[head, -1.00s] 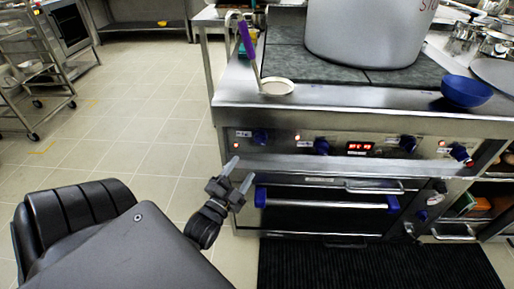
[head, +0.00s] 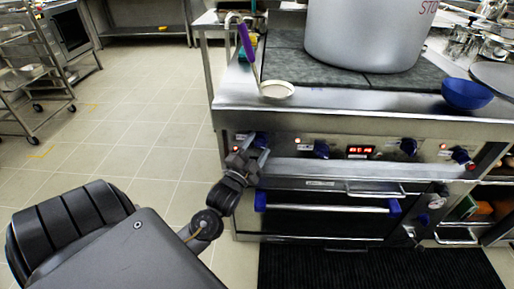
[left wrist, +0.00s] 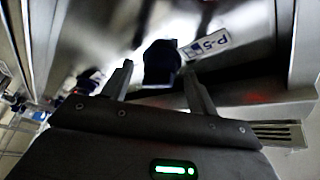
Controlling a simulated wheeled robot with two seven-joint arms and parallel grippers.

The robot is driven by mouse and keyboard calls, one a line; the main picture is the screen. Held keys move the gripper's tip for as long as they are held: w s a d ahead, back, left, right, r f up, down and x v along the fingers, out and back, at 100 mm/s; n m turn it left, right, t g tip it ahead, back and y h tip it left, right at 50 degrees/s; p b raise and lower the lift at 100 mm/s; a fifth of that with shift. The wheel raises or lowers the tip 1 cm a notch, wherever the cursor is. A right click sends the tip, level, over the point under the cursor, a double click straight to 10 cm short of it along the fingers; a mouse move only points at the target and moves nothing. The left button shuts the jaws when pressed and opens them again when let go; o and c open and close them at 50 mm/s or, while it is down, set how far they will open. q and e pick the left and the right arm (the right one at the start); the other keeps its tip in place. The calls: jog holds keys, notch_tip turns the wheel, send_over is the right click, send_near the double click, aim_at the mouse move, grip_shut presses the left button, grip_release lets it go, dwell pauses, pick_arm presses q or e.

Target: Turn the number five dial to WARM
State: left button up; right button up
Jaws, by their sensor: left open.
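The number five dial (left wrist: 160,60) is a dark blue knob on the stove's front panel, beside a white "P-5" label (left wrist: 207,43) in the left wrist view. In the head view the dial (head: 261,140) is the leftmost blue knob, partly hidden by my left gripper (head: 254,150). My left gripper is open, and in the left wrist view its two fingers (left wrist: 159,74) point at the panel with the dial between them. I cannot tell whether they touch it. The dial's setting marks, including WARM, are not readable. My right gripper is out of view.
More blue knobs (head: 321,149) and a red display (head: 360,151) line the panel. The oven handle (head: 328,208) sits below. A large stockpot (head: 365,35), a purple-handled ladle (head: 247,42) and a blue bowl (head: 466,93) are on top.

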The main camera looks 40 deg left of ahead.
pick_arm(q)
jog(key=shift+w, duration=0.1)
jog(key=shift+c, duration=0.5)
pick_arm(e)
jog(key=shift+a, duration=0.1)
pick_arm(q)
jog(key=c, duration=0.9)
